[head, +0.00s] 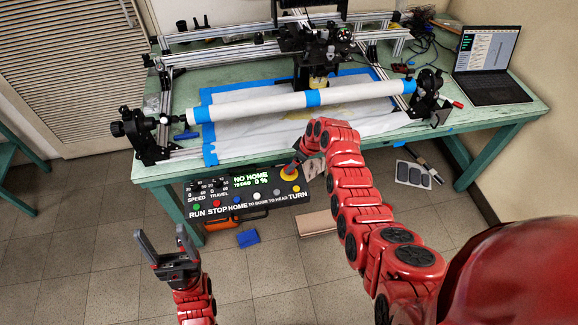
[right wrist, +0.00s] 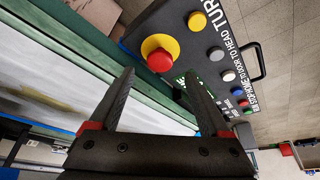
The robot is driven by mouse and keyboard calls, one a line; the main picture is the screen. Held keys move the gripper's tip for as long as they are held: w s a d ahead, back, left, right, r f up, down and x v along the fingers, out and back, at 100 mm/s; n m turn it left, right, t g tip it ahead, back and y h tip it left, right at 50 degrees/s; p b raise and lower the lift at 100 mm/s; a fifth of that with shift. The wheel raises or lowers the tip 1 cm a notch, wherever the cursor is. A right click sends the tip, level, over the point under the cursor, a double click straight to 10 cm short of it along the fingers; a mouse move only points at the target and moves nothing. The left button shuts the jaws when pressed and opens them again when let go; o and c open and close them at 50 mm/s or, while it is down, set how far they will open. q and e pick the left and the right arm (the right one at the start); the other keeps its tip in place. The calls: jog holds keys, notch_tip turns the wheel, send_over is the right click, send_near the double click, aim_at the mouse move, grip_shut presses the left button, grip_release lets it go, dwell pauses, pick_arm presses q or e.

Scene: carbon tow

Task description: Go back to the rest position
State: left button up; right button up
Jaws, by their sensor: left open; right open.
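My left gripper (head: 162,238) is open and empty, raised above the floor at the lower left of the head view. My right arm reaches to the table's front edge in the head view, where its own wrist largely hides the gripper. In the right wrist view my right gripper (right wrist: 159,76) is open, with nothing between its fingers. Beyond its fingertips is a red button on a yellow ring (right wrist: 159,60), on the dark control box (right wrist: 205,75). I cannot tell whether the fingers touch it. The box (head: 240,212) also shows in the head view, with a "NO HOME" display.
The green table (head: 160,172) carries a frame with a white roller (head: 260,105) banded in blue tape. A laptop (head: 487,60) stands at the right end. A blue block (head: 248,239) and a brown block (head: 310,224) lie below the box. The floor around my left gripper is clear.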

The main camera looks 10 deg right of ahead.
jog(key=shift+p+v, duration=0.35)
jog(key=shift+v, duration=0.75)
jog(key=shift+f, duration=0.1)
